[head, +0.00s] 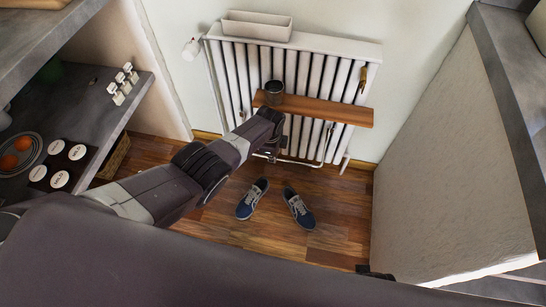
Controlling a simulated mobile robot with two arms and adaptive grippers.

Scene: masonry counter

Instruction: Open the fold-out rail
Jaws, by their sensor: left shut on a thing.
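A thin pale metal bar, which looks like the fold-out rail (301,162), shows low in front of the white radiator (231,85). It runs below a wooden shelf board (325,109), and its left end is at my left gripper. My left gripper (268,153) is at the lower front of the radiator, below the board's left part. It is shut on the rail, though my forearm and wrist hide most of the fingers and the contact. My right gripper does not show clearly.
A dark cup (273,93) stands on the board's left end. A white trough (257,26) sits on the radiator. Blue shoes (252,199) lie on the wooden floor below. A grey shelf (128,112) flanks the left and a pale wall (455,170) the right.

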